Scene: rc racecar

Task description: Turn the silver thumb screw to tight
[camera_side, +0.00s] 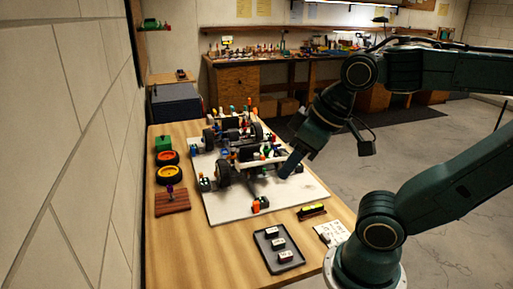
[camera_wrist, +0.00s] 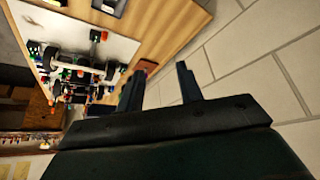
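The RC racecar (camera_side: 235,148) stands on a white board (camera_side: 290,196) on the wooden table. It also shows at the left of the wrist view (camera_wrist: 75,72), seen at a tilt. I cannot pick out the silver thumb screw in either view; it is too small or hidden among the car's parts. My gripper (camera_side: 289,166) is over the right side of the board, beside the front part of the car. In the wrist view its two dark fingers (camera_wrist: 158,79) are apart with nothing between them. I cannot tell whether it touches anything.
A dark tray (camera_side: 279,250) with small labelled blocks lies at the table's near end. Orange and yellow wheels (camera_side: 169,173) and a brown wooden block (camera_side: 173,201) lie along the left edge. Several small coloured pieces stand around the car. The wall is close on the left.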

